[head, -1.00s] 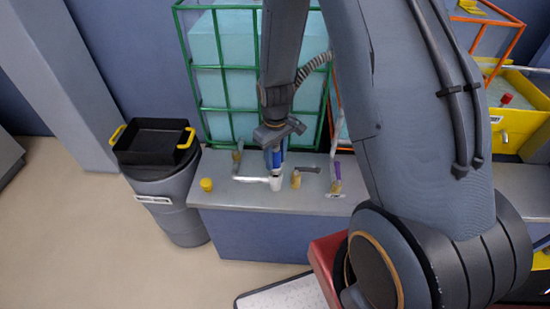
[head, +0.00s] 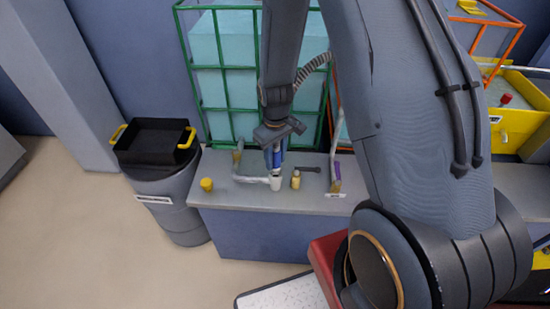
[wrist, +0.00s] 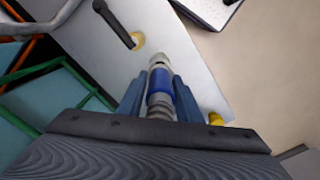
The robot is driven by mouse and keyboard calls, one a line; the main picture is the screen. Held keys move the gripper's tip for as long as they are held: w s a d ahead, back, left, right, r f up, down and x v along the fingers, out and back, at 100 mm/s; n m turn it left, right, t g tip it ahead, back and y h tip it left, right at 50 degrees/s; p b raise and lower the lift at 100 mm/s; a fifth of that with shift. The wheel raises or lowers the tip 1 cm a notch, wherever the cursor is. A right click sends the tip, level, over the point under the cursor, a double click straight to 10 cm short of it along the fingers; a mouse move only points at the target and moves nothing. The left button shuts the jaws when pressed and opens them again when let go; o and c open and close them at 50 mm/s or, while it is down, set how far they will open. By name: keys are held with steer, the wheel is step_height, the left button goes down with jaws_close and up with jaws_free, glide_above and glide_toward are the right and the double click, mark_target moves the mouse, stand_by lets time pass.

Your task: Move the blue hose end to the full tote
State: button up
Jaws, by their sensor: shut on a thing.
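My gripper (head: 276,146) is shut on the blue hose end (head: 276,159), above the bench in front of the green-framed tote. In the wrist view the blue hose end (wrist: 161,84) sits between the two fingers, its silver tip pointing away from the gripper. In the head view it points down at a white pipe fitting (head: 276,184) on the bench; I cannot tell whether they touch. The green-framed tote (head: 232,40) shows pale blue contents up high. An orange-framed tote (head: 480,35) stands at the right, partly hidden by my arm.
A grey bin (head: 178,205) with a black tray (head: 152,140) stands left. Open floor lies front left.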

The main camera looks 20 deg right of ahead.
mark_target(275, 149)
steer(key=shift+f+b, duration=0.6)
steer(key=shift+f, duration=0.8)
stand_by(0.4)
steer(key=o, duration=0.9)
steer(key=shift+r, duration=0.1)
steer(key=shift+r+b, duration=0.6)
steer(key=shift+r, duration=3.2)
